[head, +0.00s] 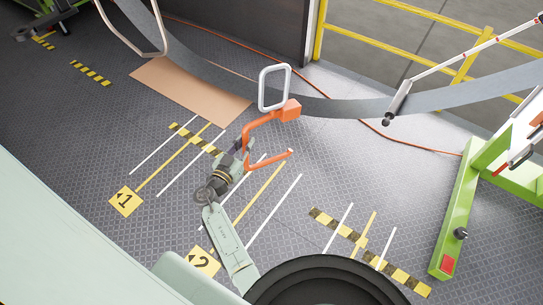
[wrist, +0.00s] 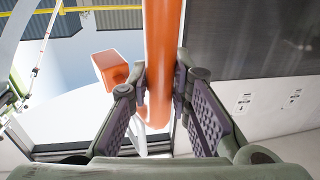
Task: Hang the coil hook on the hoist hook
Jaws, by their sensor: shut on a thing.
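The orange coil hook (head: 262,119) is C-shaped, with an orange block at the end of its upper arm and a white loop (head: 274,88) standing above that block. Its lower arm points right, with the tip free. My gripper (head: 241,158) is shut on the hook's back bar, holding it up over the floor. In the wrist view the orange bar (wrist: 163,35) runs upright between the fingers of my gripper (wrist: 160,82), and the block (wrist: 110,68) shows left of it. I cannot make out the hoist hook in either view.
A wide grey strip (head: 330,106) curves behind the coil hook. A white pole with a dark roller (head: 398,101) comes in from the right. A green stand (head: 460,215) and yellow railing (head: 440,17) are at the right. A brown mat (head: 190,90) lies on the marked floor.

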